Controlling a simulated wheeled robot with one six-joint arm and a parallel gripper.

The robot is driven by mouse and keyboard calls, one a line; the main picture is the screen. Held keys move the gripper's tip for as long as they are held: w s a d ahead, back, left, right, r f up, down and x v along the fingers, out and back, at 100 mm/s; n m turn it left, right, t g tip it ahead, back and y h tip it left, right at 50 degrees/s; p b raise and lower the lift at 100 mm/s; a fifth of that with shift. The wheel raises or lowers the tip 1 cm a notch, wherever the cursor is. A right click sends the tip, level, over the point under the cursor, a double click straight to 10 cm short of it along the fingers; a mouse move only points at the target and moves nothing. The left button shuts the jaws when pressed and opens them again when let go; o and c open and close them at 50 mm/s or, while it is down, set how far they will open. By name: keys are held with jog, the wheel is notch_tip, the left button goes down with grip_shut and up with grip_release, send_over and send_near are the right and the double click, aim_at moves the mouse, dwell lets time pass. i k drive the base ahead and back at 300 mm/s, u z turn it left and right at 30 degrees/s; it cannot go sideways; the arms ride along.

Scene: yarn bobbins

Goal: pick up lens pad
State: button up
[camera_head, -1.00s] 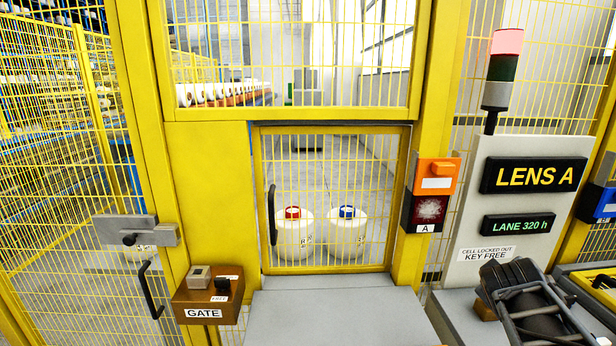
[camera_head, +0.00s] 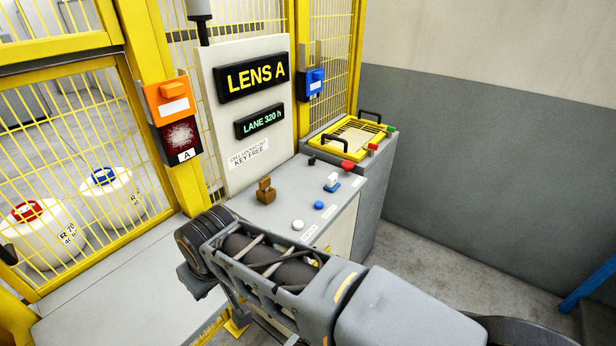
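No thing in view is labelled as a lens pad, and I cannot tell for sure which one it is. A small white block on a blue base (camera_head: 332,183) stands on the grey console top. A dark red speckled lens panel (camera_head: 180,138) marked A hangs on the yellow post, under an orange box with a white label (camera_head: 173,101). My arm crosses the lower middle of the view, in front of the console. My gripper's fingers do not show.
The grey console (camera_head: 276,212) also bears a brown key-like block (camera_head: 265,190), a blue button (camera_head: 319,205) and a white button (camera_head: 298,225). A yellow tray with black handles (camera_head: 352,134) tops the cabinet behind. Two white bobbins (camera_head: 40,240) stand behind the mesh. Floor is clear at right.

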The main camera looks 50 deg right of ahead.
aim_at(332, 185)
jog(key=z, duration=1.85)
